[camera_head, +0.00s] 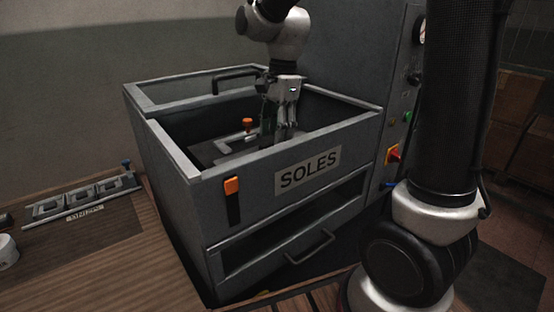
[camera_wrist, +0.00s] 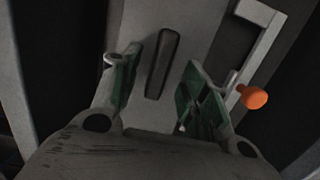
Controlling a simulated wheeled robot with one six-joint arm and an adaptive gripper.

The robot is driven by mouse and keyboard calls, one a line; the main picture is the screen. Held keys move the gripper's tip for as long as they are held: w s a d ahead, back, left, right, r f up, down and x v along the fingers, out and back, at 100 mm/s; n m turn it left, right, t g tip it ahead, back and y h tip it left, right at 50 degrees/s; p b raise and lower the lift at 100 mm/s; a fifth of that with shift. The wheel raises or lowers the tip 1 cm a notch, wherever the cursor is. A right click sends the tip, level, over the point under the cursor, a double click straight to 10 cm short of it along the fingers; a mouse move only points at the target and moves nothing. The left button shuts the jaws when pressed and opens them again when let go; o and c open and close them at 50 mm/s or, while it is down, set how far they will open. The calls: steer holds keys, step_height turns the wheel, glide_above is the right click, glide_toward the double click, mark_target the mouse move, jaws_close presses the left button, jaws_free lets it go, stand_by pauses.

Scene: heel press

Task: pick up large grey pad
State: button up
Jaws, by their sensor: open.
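My gripper (camera_head: 281,136) reaches down into the open box (camera_head: 288,174) labelled SOLES in the head view. In the wrist view my gripper (camera_wrist: 158,88) is open, its green-lined fingers spread either side of a dark elongated bar (camera_wrist: 162,64). The bar lies on a flat grey surface (camera_wrist: 200,25); nothing is held between the fingers. I cannot tell for sure whether this grey surface is the large grey pad or part of the box. My palm hides the lower part of the wrist view.
An orange knob (camera_wrist: 252,97) on a grey bracket (camera_wrist: 262,45) stands close to the right finger; the knob also shows in the head view (camera_head: 248,122). Box walls surround my gripper. A rack (camera_head: 80,200) lies on the wooden table (camera_head: 110,265) at left.

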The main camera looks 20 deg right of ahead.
steer(key=f, duration=0.3)
steer(key=shift+a+f, duration=0.2)
jaws_close()
